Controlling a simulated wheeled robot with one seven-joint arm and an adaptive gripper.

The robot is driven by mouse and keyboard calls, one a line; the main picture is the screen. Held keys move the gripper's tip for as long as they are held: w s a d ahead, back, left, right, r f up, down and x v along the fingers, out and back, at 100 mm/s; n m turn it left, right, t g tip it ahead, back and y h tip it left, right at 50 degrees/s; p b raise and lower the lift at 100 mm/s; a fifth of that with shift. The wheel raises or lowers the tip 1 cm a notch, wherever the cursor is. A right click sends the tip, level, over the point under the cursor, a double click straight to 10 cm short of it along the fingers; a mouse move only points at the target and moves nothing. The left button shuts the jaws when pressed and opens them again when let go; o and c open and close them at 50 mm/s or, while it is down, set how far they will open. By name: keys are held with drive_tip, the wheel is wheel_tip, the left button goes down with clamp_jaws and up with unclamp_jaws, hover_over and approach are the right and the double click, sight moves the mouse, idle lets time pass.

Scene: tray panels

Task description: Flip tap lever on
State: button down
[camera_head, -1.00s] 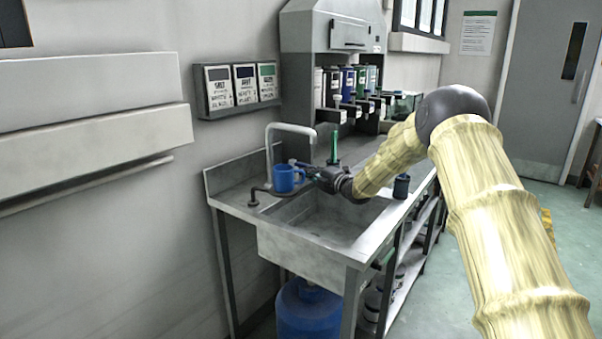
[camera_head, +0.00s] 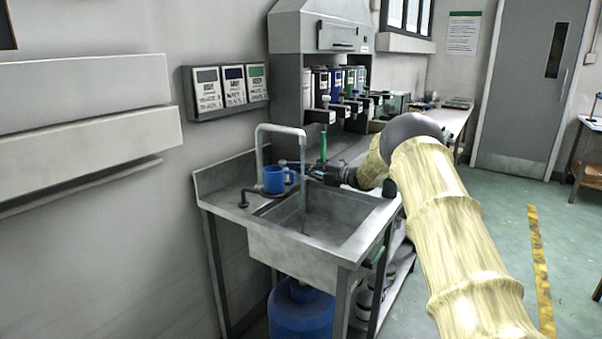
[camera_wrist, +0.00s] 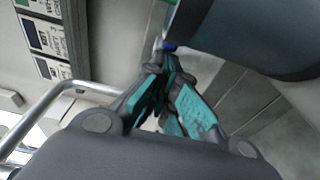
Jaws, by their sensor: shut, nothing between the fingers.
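The grey tap (camera_head: 277,128) stands at the back of the sink (camera_head: 318,222), its spout bent over the basin. A thin bluish vertical streak, looking like running water, hangs from the spout into the basin. A small blue lever end (camera_head: 284,162) shows behind the spout. My gripper (camera_head: 306,168) is shut and empty, beside the tap at lever height. In the wrist view my teal-padded fingers (camera_wrist: 166,62) come together just below a small blue tip (camera_wrist: 169,46), probably the lever. I cannot tell whether they touch it. The tap's pipe (camera_wrist: 62,92) also shows there.
A blue mug (camera_head: 275,180) stands on the counter left of my gripper, close to the tap. A green upright rod (camera_head: 323,146) stands behind my wrist. Bottles and dispensers (camera_head: 340,85) fill the bay behind. A blue water bottle (camera_head: 302,312) is under the sink.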

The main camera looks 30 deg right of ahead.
drive_tip(key=shift+w+d, duration=0.5)
drive_tip(key=shift+d, duration=0.15)
drive_tip(key=shift+r, duration=0.1)
wheel_tip(320, 180, up, 10)
idle(0.8)
idle(0.3)
